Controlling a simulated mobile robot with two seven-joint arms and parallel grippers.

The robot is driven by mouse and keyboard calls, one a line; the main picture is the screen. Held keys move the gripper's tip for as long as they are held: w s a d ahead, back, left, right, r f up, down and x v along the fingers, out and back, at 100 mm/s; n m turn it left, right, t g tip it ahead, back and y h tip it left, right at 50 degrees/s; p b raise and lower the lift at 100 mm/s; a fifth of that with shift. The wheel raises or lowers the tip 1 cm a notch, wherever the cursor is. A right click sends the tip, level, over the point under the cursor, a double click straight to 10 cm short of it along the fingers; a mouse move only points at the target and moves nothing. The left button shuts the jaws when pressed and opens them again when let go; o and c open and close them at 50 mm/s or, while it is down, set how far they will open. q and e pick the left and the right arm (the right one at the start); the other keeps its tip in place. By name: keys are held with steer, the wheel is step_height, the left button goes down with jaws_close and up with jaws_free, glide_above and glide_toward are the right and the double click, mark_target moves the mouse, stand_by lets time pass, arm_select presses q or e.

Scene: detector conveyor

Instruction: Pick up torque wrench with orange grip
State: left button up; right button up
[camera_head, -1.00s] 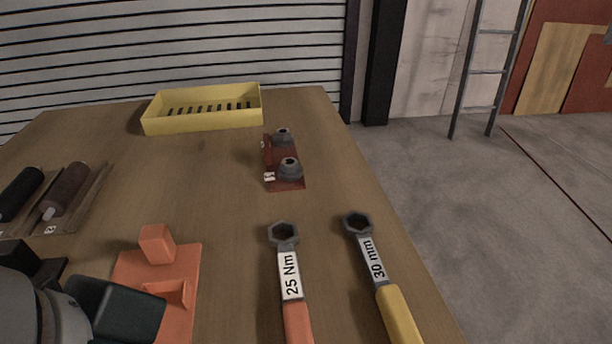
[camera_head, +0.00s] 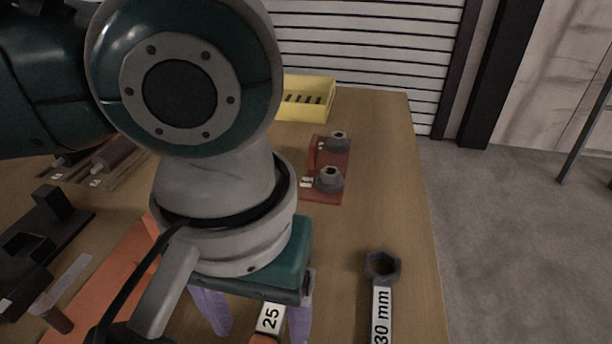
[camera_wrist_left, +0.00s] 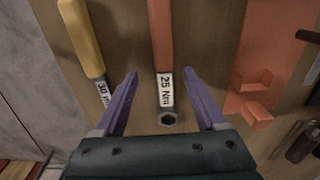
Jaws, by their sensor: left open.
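The torque wrench with the orange grip lies on the wooden table. In the head view only its label (camera_head: 269,318) and a bit of the grip show; my left arm hides its head. In the left wrist view the whole head end of the wrench (camera_wrist_left: 165,88) shows, with a "25 Nm" label and the orange grip running to the top edge. My left gripper (camera_wrist_left: 159,76) is open, its two purple fingers on either side of the wrench and apart from it. In the head view the left gripper (camera_head: 257,322) points down over the wrench. My right gripper is not in view.
A yellow-grip wrench marked "30 mm" (camera_head: 381,300) lies to the right. A red block with two dark nuts (camera_head: 326,190) and a yellow bin (camera_head: 318,90) stand farther back. An orange holder (camera_wrist_left: 268,60) lies beside the wrench. The table's right edge is near.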

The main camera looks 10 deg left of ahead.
mark_target(270, 328)
arm_select(q)
steer(key=f, duration=0.1)
steer(key=f+b, duration=0.1)
steer(key=f, duration=0.2)
steer(key=shift+s+a+f, duration=0.25)
steer(key=shift+a+f, duration=0.1)
steer(key=shift+a, duration=0.05)
steer(key=shift+f, duration=0.45)
steer(key=shift+d, duration=0.1)
jaws_close()
steer(key=shift+r, duration=0.1)
stand_by(0.5)
